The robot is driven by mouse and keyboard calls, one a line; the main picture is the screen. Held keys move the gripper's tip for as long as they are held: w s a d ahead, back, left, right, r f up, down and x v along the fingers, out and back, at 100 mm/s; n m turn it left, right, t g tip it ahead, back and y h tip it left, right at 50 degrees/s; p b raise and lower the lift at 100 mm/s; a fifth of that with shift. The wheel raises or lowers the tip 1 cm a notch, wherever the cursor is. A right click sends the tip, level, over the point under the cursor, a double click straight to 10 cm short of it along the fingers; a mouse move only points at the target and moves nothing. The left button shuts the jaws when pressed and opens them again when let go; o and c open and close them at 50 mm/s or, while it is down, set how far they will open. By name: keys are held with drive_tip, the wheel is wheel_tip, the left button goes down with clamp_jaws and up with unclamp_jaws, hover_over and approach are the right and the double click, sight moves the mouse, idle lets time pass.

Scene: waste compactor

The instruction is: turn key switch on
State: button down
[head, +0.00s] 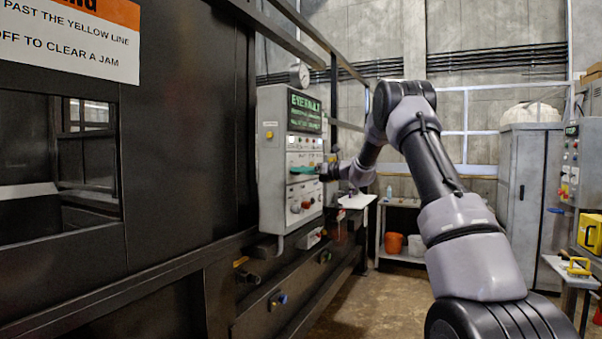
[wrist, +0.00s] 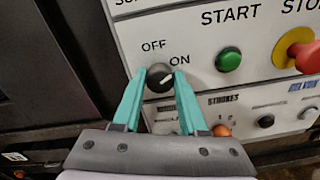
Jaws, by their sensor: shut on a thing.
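The key switch (wrist: 160,84) is a round black knob with a white mark, on a white panel with OFF and ON printed above it. In the wrist view its white mark slants up and to the right, towards the word ON. My gripper (wrist: 161,76) has teal fingers, one on each side of the knob, and is shut on it. In the head view my gripper (head: 304,170) reaches the front of the grey control box (head: 271,190). The switch is too small to make out there.
Right of the switch are a green START button (wrist: 229,60) and a red stop button (wrist: 307,56) on yellow. An orange button (wrist: 222,131) sits below, close to my right finger. The dark compactor wall (head: 190,130) stands left of the box.

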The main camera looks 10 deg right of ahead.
drive_tip(key=shift+c, duration=2.2)
unclamp_jaws()
drive_tip(key=v, duration=1.1)
